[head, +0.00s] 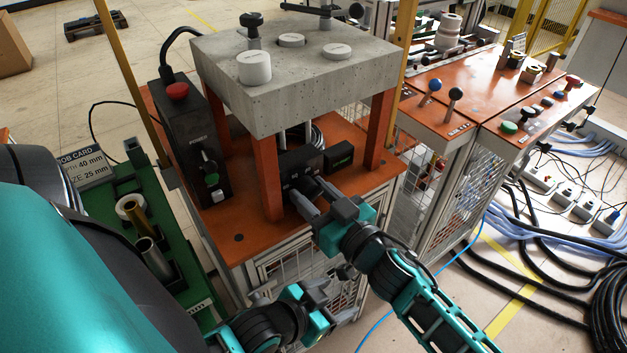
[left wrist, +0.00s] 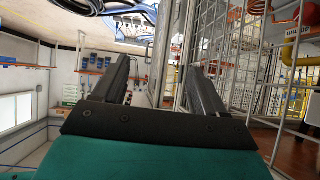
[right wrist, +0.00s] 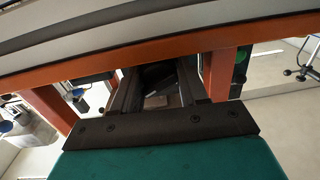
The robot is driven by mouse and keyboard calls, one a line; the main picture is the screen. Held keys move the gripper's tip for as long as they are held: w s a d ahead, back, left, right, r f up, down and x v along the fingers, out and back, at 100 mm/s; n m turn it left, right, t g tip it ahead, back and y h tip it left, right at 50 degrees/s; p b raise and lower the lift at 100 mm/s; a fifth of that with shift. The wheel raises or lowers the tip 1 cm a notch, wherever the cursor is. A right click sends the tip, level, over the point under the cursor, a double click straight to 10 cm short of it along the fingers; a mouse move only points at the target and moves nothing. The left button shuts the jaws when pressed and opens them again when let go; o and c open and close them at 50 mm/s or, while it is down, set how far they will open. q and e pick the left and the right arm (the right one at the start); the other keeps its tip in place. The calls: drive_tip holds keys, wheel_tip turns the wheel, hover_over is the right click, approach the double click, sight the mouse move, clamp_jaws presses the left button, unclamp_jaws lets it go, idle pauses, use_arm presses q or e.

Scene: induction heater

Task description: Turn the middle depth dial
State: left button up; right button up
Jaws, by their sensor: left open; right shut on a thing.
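A black control box (head: 301,160) with small dials sits on the orange table under the grey concrete slab. My right gripper (head: 306,193) reaches in at the front of this box and is shut on a dark thing, which appears to be a dial. The fingers cover most of the dial row, so I cannot tell which dial is held. In the right wrist view the fingers (right wrist: 157,92) point at dark blocks under the slab, and the contact is too dark to make out. My left gripper (head: 318,291) is open and empty, low in front of the table; its fingers also show in the left wrist view (left wrist: 158,85).
The heavy slab (head: 300,60) on orange posts (head: 272,180) leaves little room above my right gripper. A black box with a red button (head: 180,130) stands left. A green tray (head: 125,222) holds metal cylinders, beside a partly hidden job card (head: 85,165). Mesh panels (head: 300,275) front the table.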

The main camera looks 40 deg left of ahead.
drive_tip(key=shift+w+r+n+p, duration=0.1)
drive_tip(key=shift+n+p, duration=0.2)
drive_tip(key=shift+n, duration=0.7)
drive_tip(key=n, duration=0.3)
drive_tip(key=o, duration=1)
drive_tip(key=shift+d, duration=0.1)
drive_tip(key=p+v, duration=0.2)
drive_tip(key=v, duration=1)
drive_tip(key=shift+d, duration=0.4)
